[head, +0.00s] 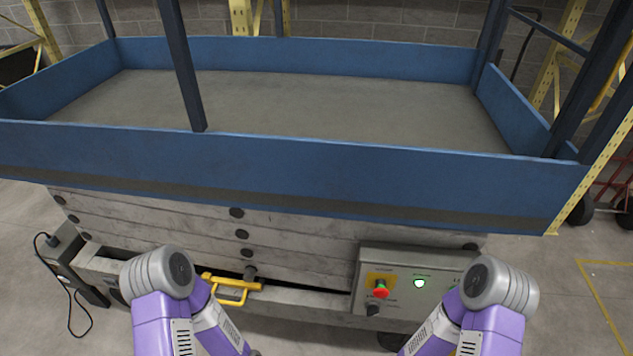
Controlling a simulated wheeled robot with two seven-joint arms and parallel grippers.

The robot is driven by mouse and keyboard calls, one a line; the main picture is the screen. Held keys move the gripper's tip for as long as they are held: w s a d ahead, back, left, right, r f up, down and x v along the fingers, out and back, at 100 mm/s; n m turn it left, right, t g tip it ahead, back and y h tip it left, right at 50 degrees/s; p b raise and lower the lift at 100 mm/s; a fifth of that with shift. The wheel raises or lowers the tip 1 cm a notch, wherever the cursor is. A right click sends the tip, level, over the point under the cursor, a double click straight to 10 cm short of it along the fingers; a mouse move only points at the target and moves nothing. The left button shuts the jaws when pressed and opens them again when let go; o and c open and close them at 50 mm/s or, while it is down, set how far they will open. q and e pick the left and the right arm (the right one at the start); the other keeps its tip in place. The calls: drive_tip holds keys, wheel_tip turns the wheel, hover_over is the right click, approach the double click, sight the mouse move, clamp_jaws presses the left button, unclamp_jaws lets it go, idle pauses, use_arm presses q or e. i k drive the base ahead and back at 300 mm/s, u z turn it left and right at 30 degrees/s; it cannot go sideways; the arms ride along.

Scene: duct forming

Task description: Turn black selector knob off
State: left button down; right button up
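A black selector knob (373,309) sits at the lower left of a grey control box (398,262) on the front of a lift table. A red button (381,289) on a yellow plate is just above the knob. A green lit lamp (419,283) is to the right of the button. The knob is small, and I cannot tell which way it points. My two purple arms come up from the bottom edge, one on each side. Their forearms bend back down out of the picture, and neither gripper shows. My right arm covers the right part of the box.
The lift table's blue-walled platform (300,172) overhangs the box from above. A yellow handle (232,287) sticks out left of the box. A dark box with a black cable (70,262) stands on the floor at the left. Open floor lies at the right.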

sight(373, 307)
drive_tip(key=k, duration=1)
drive_tip(key=u, duration=1)
drive_tip(key=i, duration=1)
drive_tip(key=z, duration=0.85)
drive_tip(key=i, duration=0.55)
drive_tip(key=z, duration=0.5)
